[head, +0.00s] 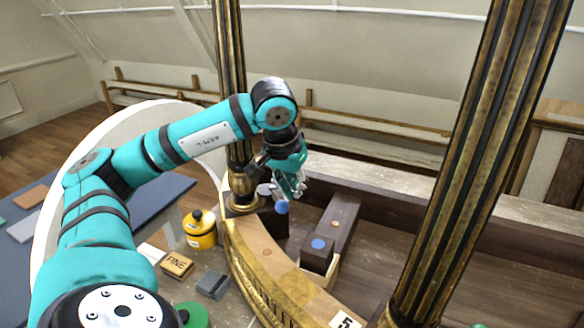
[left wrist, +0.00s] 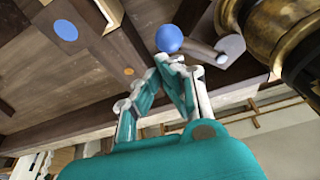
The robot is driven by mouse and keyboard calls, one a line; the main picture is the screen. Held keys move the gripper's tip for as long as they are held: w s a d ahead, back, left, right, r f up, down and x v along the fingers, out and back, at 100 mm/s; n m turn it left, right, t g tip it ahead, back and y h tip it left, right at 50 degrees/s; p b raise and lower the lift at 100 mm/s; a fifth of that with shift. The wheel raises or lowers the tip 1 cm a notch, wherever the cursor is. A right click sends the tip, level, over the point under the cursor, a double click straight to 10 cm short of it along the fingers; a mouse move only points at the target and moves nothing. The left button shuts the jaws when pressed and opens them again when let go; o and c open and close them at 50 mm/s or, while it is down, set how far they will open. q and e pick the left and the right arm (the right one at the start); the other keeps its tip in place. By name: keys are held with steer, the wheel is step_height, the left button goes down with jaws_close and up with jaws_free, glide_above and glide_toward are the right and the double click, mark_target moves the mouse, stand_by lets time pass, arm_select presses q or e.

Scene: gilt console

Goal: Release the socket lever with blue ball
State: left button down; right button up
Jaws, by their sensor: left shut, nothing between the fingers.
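The blue ball (head: 282,207) sits at the end of the socket lever, just below my left gripper (head: 298,190). In the left wrist view the ball (left wrist: 168,38) is just beyond the closed fingertips (left wrist: 181,62). The short grey lever (left wrist: 203,50) runs from the ball to a grey rounded piece (left wrist: 232,48) beside the gilt column base. My left gripper is shut with nothing between its fingers. I cannot tell whether the fingertips touch the ball or lever. In the head view the gripper covers much of the lever. My right gripper is not in view.
A dark block with a blue disc (head: 319,244) stands on the console right of the ball. Gilt columns (head: 242,185) rise close to my left gripper and at the right (head: 470,150). A yellow pot (head: 200,230) and a FINE block (head: 177,264) stand at the left.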

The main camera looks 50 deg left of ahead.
arm_select(q)
steer(key=v, duration=0.8)
steer(key=shift+r, duration=0.35)
steer(key=shift+d+f, duration=0.1)
steer(key=shift+d, duration=0.1)
